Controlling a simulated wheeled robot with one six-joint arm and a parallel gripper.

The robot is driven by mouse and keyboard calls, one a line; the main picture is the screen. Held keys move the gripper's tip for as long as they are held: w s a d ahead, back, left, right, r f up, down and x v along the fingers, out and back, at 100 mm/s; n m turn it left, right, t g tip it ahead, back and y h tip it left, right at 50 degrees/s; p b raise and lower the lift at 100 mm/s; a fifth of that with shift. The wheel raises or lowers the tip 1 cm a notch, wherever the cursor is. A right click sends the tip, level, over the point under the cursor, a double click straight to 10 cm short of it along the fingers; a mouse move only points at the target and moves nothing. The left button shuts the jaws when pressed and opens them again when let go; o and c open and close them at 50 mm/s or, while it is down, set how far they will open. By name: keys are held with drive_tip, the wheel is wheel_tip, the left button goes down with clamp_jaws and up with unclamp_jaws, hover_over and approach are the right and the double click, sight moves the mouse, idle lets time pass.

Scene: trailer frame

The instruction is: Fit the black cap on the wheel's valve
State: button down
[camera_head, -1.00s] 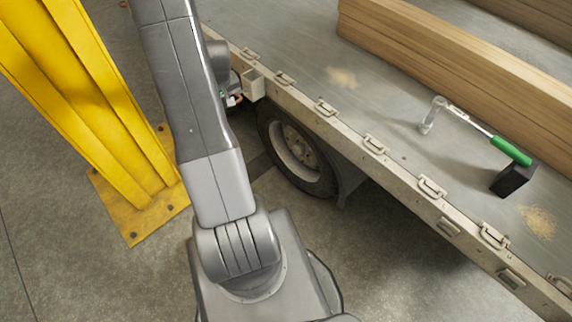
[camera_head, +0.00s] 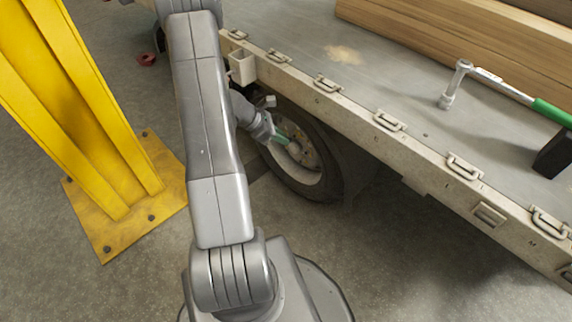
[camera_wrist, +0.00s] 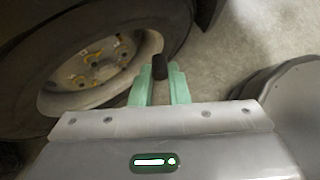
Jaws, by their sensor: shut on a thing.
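The black cap (camera_wrist: 159,67) is held between the green fingertips of my gripper (camera_wrist: 160,82) in the wrist view, its dark end sticking out past them. The wheel (camera_wrist: 85,70), with a black tire, a pale rim and yellowish bolts on its hub, lies to the left and beyond the fingers. In the head view my gripper (camera_head: 284,138) is at the wheel (camera_head: 308,158), its green fingers in front of the rim. The cap is too small to tell there. I cannot make out the valve in either view.
The trailer bed's side rail (camera_head: 350,103) runs just above the wheel, with several metal latches. A yellow post (camera_head: 92,120) on a bolted base stands left of my arm. Timber (camera_head: 470,45) and a green-handled wrench (camera_head: 505,88) lie on the bed. Concrete floor is clear below.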

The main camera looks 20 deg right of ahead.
wheel_tip(320, 180, down, 11)
drive_tip(key=d+n+t+h+b, duration=0.2)
drive_tip(key=n+t+h+b, duration=0.3)
drive_tip(key=b, duration=0.5)
drive_tip(key=shift+n+t+y, duration=0.5)
drive_tip(key=shift+n+t, duration=0.3)
drive_tip(key=w+d, duration=0.2)
drive_tip(key=d, duration=0.1)
drive_tip(key=d+f+p, duration=0.1)
drive_tip(key=d, duration=0.1)
drive_tip(key=shift+w, duration=0.4)
drive_tip(key=shift+d+b, duration=0.1)
drive_tip(key=shift+b, duration=0.2)
drive_tip(key=shift+w+d+b, duration=0.3)
drive_tip(key=shift+d, duration=0.35)
drive_tip(key=shift+w+d+b, duration=0.25)
drive_tip(key=shift+w+d, duration=0.05)
drive_tip(key=shift+d, duration=0.35)
drive_tip(key=c, duration=1.2)
unclamp_jaws()
